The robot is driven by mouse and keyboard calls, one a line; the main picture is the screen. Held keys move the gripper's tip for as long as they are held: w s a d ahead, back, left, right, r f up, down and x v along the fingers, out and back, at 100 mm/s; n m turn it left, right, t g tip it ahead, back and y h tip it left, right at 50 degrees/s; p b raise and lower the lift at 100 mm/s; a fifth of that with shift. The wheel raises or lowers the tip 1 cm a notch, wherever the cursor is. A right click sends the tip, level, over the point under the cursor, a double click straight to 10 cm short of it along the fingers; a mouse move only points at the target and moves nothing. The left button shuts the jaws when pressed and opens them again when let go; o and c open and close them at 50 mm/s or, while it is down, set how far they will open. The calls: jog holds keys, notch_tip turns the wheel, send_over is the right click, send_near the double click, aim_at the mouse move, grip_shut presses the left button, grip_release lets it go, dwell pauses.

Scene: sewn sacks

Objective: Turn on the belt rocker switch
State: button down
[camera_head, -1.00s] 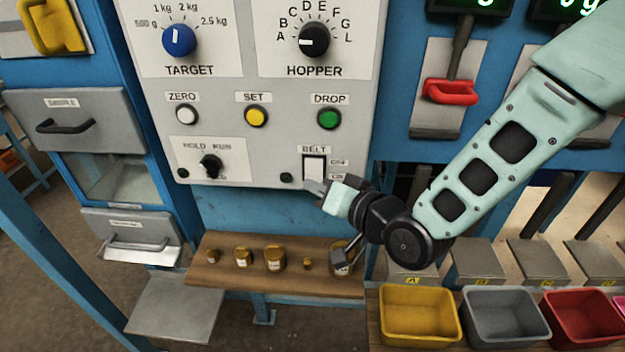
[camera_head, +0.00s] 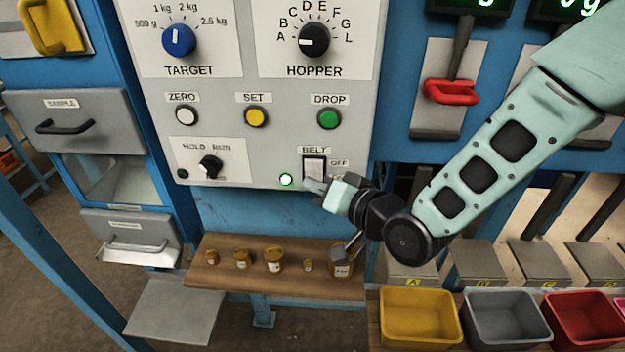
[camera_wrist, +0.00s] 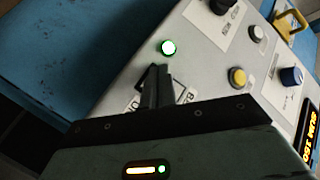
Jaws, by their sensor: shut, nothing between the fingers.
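The belt rocker switch (camera_head: 314,168) is a white rocker in a black frame under the BELT label, low on the grey panel. A round lamp (camera_head: 285,180) to its left glows green-white; it also shows bright in the wrist view (camera_wrist: 168,47). My gripper (camera_head: 316,186) is shut and empty, its tips at the lower part of the rocker. In the wrist view the shut fingers (camera_wrist: 157,80) lie over the switch and hide most of it. I cannot tell whether the tips still touch it.
The panel also carries ZERO (camera_head: 186,115), SET (camera_head: 256,117) and DROP (camera_head: 329,118) buttons and a HOLD/RUN knob (camera_head: 210,166) nearby. A wooden shelf (camera_head: 222,278) with several small jars lies below. A yellow bin (camera_head: 420,318) stands lower right.

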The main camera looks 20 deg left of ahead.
jog(key=shift+s, duration=0.2)
jog(key=shift+s+d+r, duration=0.1)
jog(key=shift+s+d, duration=0.1)
jog(key=shift+s, duration=0.35)
jog(key=shift+s+d+r+b, duration=0.1)
jog(key=shift+s+d+b, duration=0.15)
jog(key=shift+s, duration=0.55)
jog(key=shift+s+d+r+b, duration=0.1)
jog(key=shift+s+b, duration=0.1)
jog(key=shift+s, duration=0.6)
jog(key=shift+s+d+r+b, duration=0.1)
jog(key=shift+s+d+b, duration=0.15)
jog(key=shift+s, duration=0.55)
jog(key=s+d+n+g+h+b, duration=0.2)
jog(key=s+d+g+h, duration=0.2)
jog(key=d, duration=0.9)
jog(key=s+d+f+n+g+h+b, duration=0.1)
jog(key=s+d+n+g+h+b, duration=0.1)
jog(key=s+d+h, duration=0.6)
jog(key=s+d+g, duration=0.1)
jog(key=s+d, duration=0.2)
jog(key=d, duration=0.2)
jog(key=shift+s+d+f+g+h, duration=0.2)
jog(key=shift+f+g+h, duration=0.1)
jog(key=shift+g+h, duration=0.1)
